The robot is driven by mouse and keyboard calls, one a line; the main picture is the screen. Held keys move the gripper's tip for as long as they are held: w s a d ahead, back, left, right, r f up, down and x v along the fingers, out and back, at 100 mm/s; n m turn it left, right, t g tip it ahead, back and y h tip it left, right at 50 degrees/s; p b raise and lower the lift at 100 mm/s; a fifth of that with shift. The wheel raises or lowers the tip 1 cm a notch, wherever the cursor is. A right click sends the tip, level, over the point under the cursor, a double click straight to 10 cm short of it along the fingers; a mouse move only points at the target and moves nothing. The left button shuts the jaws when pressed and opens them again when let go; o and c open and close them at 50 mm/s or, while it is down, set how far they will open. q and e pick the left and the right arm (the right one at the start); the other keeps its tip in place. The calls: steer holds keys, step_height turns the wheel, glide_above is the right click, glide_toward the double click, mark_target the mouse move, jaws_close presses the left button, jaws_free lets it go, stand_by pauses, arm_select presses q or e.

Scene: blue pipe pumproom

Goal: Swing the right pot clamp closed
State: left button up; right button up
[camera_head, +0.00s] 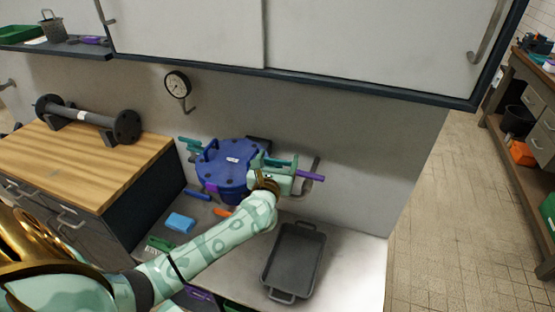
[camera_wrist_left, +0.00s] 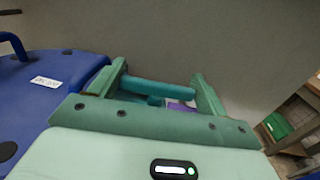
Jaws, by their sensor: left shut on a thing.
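The blue pot (camera_head: 222,182) with a bolted, labelled blue lid stands on the grey counter against the wall. Its lid shows at the left of the left wrist view (camera_wrist_left: 45,82). The right pot clamp, with its purple grip (camera_head: 312,177), sticks out to the right of the pot. My left gripper (camera_head: 284,164) is at the pot's right side, shut on this clamp. In the left wrist view the clamp's teal bar (camera_wrist_left: 158,86) lies between the two green fingers. A teal left clamp (camera_head: 189,144) sticks out at the pot's left. My right gripper is not in view.
A grey roasting pan (camera_head: 293,262) lies on the counter in front. A blue sponge (camera_head: 180,222) and a green brush (camera_head: 159,243) lie left of my forearm. A gauge (camera_head: 177,85) is on the wall behind. Overhead cabinets (camera_head: 360,40) hang above.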

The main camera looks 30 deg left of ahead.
arm_select(q)
steer(key=shift+m+h, duration=0.6)
steer(key=shift+h, duration=0.3)
steer(key=shift+f+t, duration=0.1)
steer(key=shift+t, duration=0.2)
steer(key=o, duration=0.7)
steer(key=v, duration=1.6)
steer(key=shift+s, duration=0.25)
steer(key=shift+a, duration=0.15)
